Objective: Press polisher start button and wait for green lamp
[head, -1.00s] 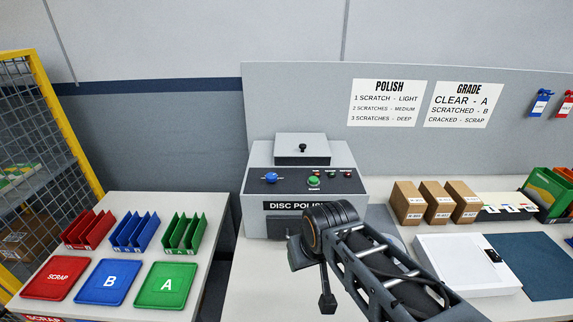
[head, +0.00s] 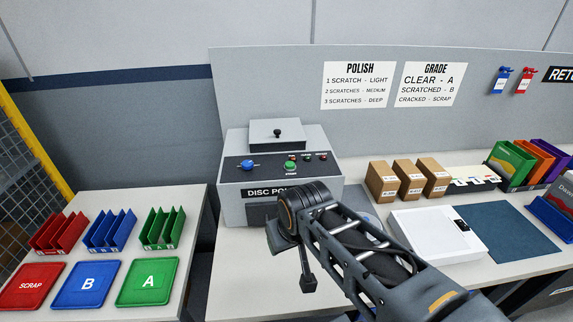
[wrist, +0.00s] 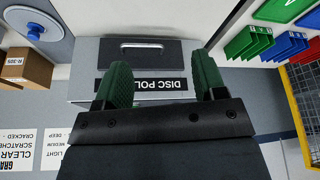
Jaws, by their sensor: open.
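The disc polisher (head: 232,208) is a grey box on the bench with a dark sloping control panel. The panel carries a green start button (head: 290,166), a blue knob (head: 247,165) and a row of small lamps (head: 307,157) above the button. The lamps are too small to tell which is lit. My gripper (wrist: 162,82) is open and empty, with two green fingers apart in front of the polisher's front face in the wrist view. In the head view my wrist is in front of the polisher, below the panel and apart from the button. The button is hidden in the wrist view.
Red, blue and green trays (head: 147,283) and slotted racks stand on the left table. Brown boxes (head: 382,182), a white flat device (head: 438,236) and a dark blue mat (head: 497,231) lie on the right bench. A yellow mesh fence (head: 38,150) stands at the far left.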

